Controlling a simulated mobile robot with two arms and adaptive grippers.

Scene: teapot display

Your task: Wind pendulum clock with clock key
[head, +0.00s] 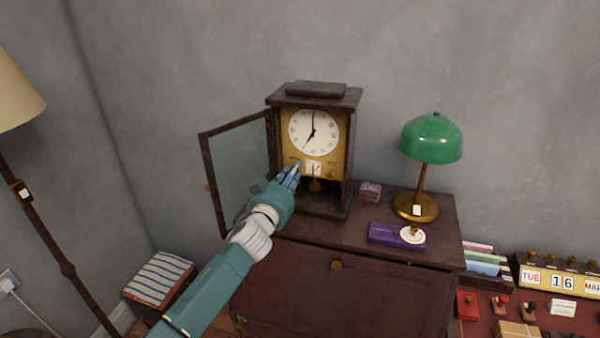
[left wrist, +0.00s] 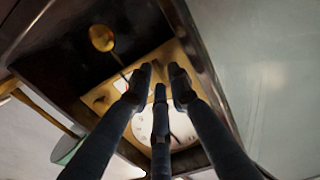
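The pendulum clock (head: 340,165) stands upright on the dark cabinet, its glass door (head: 238,165) swung open to the left. Its white dial (head: 313,131) sits in a brass face, with the pendulum bob (head: 315,187) below. My left gripper (head: 292,174) reaches to the lower left of the brass face. In the left wrist view its fingertips (left wrist: 160,82) are close together in front of the brass plate, with the bob (left wrist: 101,38) to one side. My right gripper is out of view.
The cabinet top (head: 437,222) holds a green lamp (head: 431,138), a purple case (head: 390,233) and a small box (head: 370,192) right of the clock. A floor lamp (head: 68,270) and striped stool (head: 158,276) stand left. A desk calendar (head: 560,281) is at right.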

